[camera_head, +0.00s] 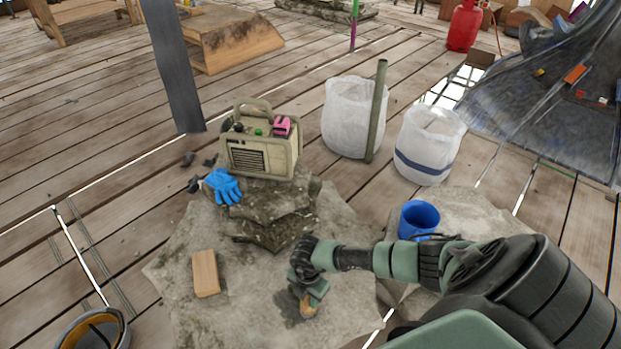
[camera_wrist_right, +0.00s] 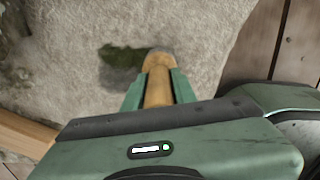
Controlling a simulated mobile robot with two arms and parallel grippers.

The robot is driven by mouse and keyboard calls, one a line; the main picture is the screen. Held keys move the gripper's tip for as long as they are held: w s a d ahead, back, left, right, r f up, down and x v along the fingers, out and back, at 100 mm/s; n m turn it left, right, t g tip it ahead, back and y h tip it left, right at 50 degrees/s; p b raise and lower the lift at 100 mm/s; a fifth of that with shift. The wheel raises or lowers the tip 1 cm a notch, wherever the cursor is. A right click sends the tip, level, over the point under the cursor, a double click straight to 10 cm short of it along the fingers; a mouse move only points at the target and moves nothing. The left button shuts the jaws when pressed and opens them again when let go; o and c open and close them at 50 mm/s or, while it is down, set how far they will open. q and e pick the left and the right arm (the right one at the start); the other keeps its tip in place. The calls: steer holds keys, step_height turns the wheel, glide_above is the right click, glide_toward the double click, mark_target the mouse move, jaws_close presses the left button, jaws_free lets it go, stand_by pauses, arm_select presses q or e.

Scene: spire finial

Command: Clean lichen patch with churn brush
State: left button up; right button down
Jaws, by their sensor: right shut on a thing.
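My right gripper (camera_head: 309,293) is shut on the churn brush (camera_head: 307,308), a tan wooden tool held low over the pale stone slab (camera_head: 235,290). In the right wrist view the brush's handle (camera_wrist_right: 157,90) is between the green fingers (camera_wrist_right: 157,92), and its rounded end points away from the gripper. A dark green lichen patch (camera_wrist_right: 122,60) lies on the stone just left of that end. I cannot tell whether the brush touches the stone. My left gripper is out of view.
A wooden block (camera_head: 206,272) lies on the slab left of the gripper. Mossy rocks (camera_head: 268,229) carry a beige machine (camera_head: 259,150) and blue glove (camera_head: 223,186). A blue cup (camera_head: 419,219) stands behind my right arm. White sacks (camera_head: 430,143) stand farther back.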

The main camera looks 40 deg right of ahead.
steer(key=shift+w, duration=0.5)
steer(key=shift+w+d+b, duration=0.15)
steer(key=shift+w+b, duration=0.35)
steer(key=shift+w, duration=0.2)
steer(key=shift+w+f, duration=0.1)
steer(key=shift+w, duration=0.3)
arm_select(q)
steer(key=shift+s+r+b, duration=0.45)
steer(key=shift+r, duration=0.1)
arm_select(e)
steer(key=shift+w+d, duration=0.1)
steer(key=shift+w, duration=0.45)
steer(key=shift+w+d+b, duration=0.1)
steer(key=shift+w+b, duration=0.35)
steer(key=shift+w, duration=0.6)
steer(key=shift+w+b, duration=0.3)
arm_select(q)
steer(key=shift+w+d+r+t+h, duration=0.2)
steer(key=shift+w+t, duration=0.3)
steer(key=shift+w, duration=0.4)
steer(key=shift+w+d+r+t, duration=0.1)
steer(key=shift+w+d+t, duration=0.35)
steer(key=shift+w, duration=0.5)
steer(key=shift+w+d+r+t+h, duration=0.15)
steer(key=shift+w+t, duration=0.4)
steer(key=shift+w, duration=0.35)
arm_select(e)
steer(key=shift+w+d, duration=0.1)
